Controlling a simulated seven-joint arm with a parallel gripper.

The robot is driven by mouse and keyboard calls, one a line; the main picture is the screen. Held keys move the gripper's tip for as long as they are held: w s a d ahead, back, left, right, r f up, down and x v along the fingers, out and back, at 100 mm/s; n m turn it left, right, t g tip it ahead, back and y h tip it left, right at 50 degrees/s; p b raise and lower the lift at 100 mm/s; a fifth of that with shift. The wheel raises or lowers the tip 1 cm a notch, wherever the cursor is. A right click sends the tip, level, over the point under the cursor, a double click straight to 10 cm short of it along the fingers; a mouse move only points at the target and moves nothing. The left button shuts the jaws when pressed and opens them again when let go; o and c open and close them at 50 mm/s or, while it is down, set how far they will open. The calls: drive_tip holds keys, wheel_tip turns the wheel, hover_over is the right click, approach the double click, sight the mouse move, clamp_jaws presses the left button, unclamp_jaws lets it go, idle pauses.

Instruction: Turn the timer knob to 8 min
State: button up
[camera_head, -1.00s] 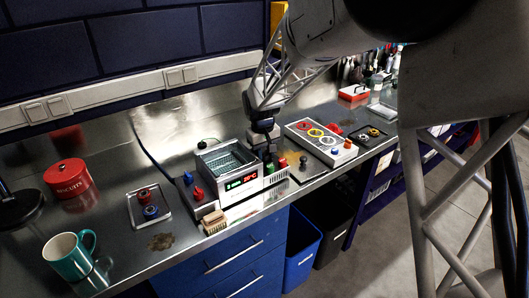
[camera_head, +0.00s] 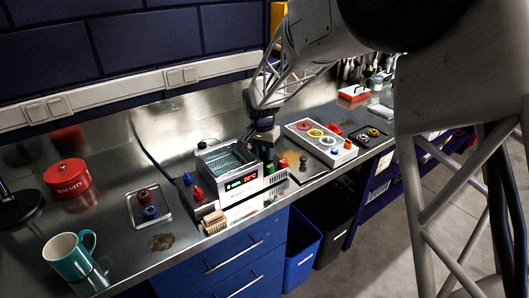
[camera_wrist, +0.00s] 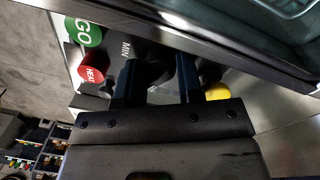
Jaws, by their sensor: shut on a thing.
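The timer knob (camera_wrist: 154,73) is a dark round knob beside the "MIN" lettering on the heated bath's black control panel in the wrist view. My gripper (camera_wrist: 158,76) is shut on it, one finger on each side. The fingers hide part of the knob, and its pointer and scale cannot be read. In the head view my gripper (camera_head: 268,148) is at the right end of the bath (camera_head: 229,169), and the knob is hidden there. The bath's front display (camera_head: 242,182) shows green and red digits, too small to read surely.
A green GO button (camera_wrist: 83,32) and a red HEAT button (camera_wrist: 91,73) are close left of my fingers. A yellow part (camera_wrist: 218,92) is close on the right. A panel with coloured rings (camera_head: 318,134) stands right of the bath. A mug (camera_head: 68,257) stands far left.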

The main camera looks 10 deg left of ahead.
drive_tip(key=shift+a+m, duration=0.1)
drive_tip(key=shift+m, duration=0.7)
drive_tip(key=o, duration=0.6)
drive_tip(key=shift+w+a+r, duration=0.1)
drive_tip(key=shift+r, duration=1.85)
drive_tip(key=shift+a+r, duration=0.1)
drive_tip(key=shift+r, duration=1.8)
